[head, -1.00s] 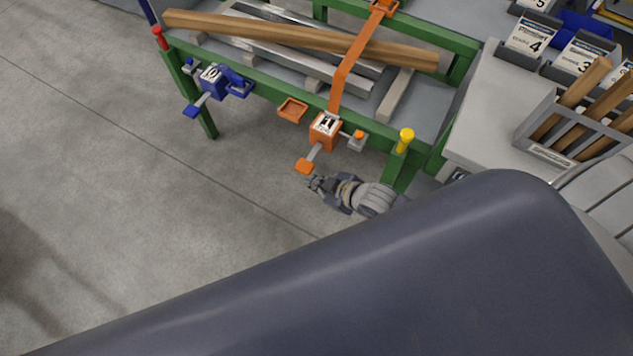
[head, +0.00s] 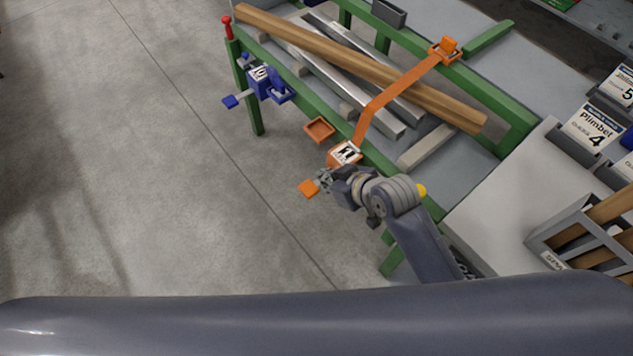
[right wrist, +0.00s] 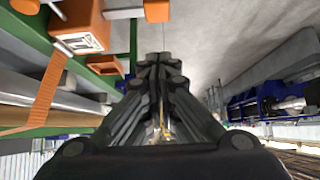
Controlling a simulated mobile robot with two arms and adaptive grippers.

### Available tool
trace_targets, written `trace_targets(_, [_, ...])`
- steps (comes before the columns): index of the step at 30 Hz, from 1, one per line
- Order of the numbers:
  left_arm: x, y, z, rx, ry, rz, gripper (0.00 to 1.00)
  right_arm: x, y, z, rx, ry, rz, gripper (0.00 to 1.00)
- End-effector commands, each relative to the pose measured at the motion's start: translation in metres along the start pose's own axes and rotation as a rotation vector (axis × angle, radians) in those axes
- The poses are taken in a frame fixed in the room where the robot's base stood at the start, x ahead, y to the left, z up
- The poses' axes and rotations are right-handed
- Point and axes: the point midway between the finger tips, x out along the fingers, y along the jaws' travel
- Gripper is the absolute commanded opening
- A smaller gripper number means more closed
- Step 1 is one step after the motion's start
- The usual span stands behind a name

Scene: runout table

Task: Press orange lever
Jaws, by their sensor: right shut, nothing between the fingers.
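The orange lever ends in a flat orange pad (head: 308,189) that sticks out in front of the green frame, below an orange box with a white label (head: 344,150). My right gripper (head: 323,181) is shut and empty, its tips close beside the pad on its right; I cannot tell if they touch. The gripper hides the lever's shaft. In the right wrist view the closed fingers (right wrist: 160,66) point up towards an orange block (right wrist: 157,10), probably the pad, with the labelled orange box (right wrist: 84,28) to the left. My left gripper is not in view.
An orange strap (head: 380,100) runs over wooden and metal bars on the green-framed table (head: 300,95). An orange tray (head: 319,129) and a blue box with a lever (head: 264,80) are to the left. The floor in front is clear.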

Motion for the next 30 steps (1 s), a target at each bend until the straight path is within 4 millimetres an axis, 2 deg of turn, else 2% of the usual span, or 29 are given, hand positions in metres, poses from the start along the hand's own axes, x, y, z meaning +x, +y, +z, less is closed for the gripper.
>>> trace_targets(3, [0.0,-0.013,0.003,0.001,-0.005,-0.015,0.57,0.001,0.0,0.001,0.0,-0.001,0.001,0.0])
trace_targets(8, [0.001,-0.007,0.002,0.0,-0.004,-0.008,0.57,0.01,0.001,0.001,0.001,0.0,0.001,0.0])
trace_targets(15, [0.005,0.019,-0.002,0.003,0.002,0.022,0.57,0.047,0.001,0.001,0.002,-0.001,0.001,0.0])
trace_targets(26, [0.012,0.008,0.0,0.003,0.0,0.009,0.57,0.104,0.0,0.001,0.0,-0.001,0.001,0.0])
trace_targets(27, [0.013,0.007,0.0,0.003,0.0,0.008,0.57,0.109,0.001,0.01,0.001,-0.005,0.001,0.0])
trace_targets(30, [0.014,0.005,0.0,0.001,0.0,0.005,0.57,0.118,0.001,0.02,0.0,-0.003,0.002,0.0])
